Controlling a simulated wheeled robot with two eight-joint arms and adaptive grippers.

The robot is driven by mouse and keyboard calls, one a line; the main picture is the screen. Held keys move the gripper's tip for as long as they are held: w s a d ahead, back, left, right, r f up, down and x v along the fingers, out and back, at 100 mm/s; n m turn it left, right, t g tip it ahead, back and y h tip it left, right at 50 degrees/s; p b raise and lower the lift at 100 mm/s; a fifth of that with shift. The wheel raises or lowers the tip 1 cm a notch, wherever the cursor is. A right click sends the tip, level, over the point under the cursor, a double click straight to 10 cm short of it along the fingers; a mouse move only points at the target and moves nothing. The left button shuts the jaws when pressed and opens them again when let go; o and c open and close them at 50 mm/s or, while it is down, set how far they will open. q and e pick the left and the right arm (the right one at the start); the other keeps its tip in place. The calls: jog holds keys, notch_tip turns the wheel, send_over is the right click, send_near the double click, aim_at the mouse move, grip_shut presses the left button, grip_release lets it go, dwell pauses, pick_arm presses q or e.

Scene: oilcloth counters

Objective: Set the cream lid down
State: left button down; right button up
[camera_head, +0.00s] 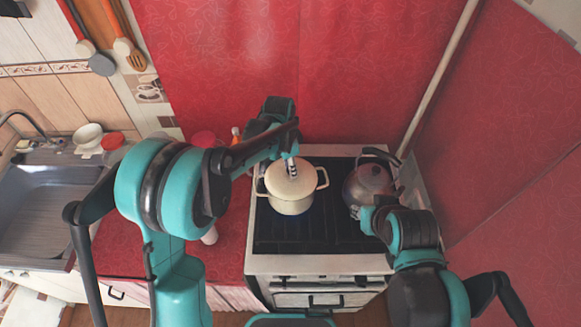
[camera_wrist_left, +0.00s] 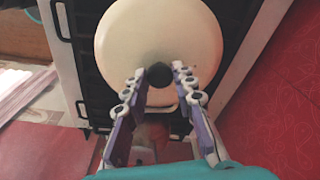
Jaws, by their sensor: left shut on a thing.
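The cream lid (camera_head: 284,183) is at the top of the cream pot (camera_head: 291,206) on the stove. It looks level and roughly centred over the pot; I cannot tell whether it touches the rim all round. My left gripper (camera_head: 291,164) is shut on the lid's knob from above. In the left wrist view the lid (camera_wrist_left: 155,35) fills the top middle, and its dark knob (camera_wrist_left: 159,75) sits between the fingertips of the left gripper (camera_wrist_left: 160,78). My right gripper (camera_head: 359,213) is low beside the kettle; its fingers are too small to read.
A dark grey kettle (camera_head: 370,184) stands on the stove (camera_head: 310,236) right of the pot. The stovetop in front of the pot is clear. A red counter (camera_head: 228,255) lies left of the stove, and a sink (camera_head: 40,215) is at the far left.

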pick_arm(q)
jog(key=shift+s+f, duration=0.1)
jog(key=c, duration=1.2)
grip_release()
